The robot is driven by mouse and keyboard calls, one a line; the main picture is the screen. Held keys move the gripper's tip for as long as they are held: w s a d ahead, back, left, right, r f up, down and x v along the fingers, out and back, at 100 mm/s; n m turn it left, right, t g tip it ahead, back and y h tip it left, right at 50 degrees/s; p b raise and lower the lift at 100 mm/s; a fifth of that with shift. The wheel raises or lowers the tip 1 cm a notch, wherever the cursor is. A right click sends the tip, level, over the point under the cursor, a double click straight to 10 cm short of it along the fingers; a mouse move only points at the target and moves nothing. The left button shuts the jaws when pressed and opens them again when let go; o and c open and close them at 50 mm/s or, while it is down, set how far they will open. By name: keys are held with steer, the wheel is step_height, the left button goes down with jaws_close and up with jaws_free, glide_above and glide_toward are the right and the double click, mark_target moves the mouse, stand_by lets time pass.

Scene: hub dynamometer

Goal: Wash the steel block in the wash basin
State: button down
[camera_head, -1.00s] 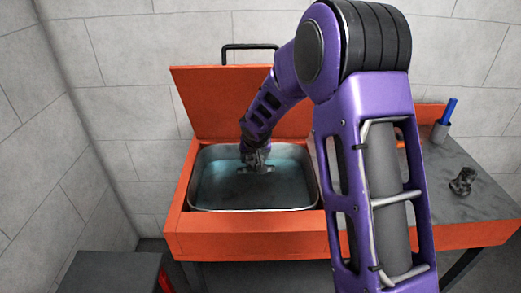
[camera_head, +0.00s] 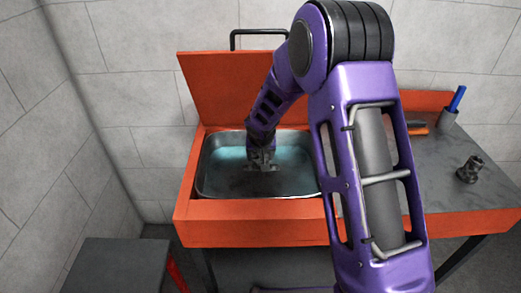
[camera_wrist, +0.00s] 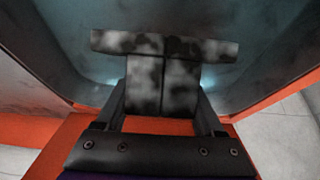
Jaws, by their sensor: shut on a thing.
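The steel block (camera_wrist: 165,68) is in the wrist view, grey with dark smudges, with a wider bar across its far end. My gripper (camera_wrist: 163,105) is shut on it, one finger along each side. In the head view my gripper (camera_head: 262,165) reaches down into the wash basin (camera_head: 215,190), a steel tub set in an orange bench with its lid raised. The basin holds bluish liquid. The block is small and dark at the gripper's tip in the head view, and I cannot tell how deep it sits in the liquid.
The orange lid (camera_head: 225,90) stands open behind the basin. On the grey worktop (camera_head: 445,190) at right are a dark metal part (camera_head: 470,168) and a cup with a blue-handled tool (camera_head: 452,110). A dark cabinet (camera_head: 115,265) stands at lower left.

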steer(key=shift+f+b, duration=0.4)
steer(key=shift+f, duration=1.6)
steer(key=shift+f+b, duration=1.8)
steer(key=shift+f, duration=0.95)
steer(key=shift+r, duration=0.15)
steer(key=shift+r+p, duration=2.2)
steer(key=shift+r, duration=4.25)
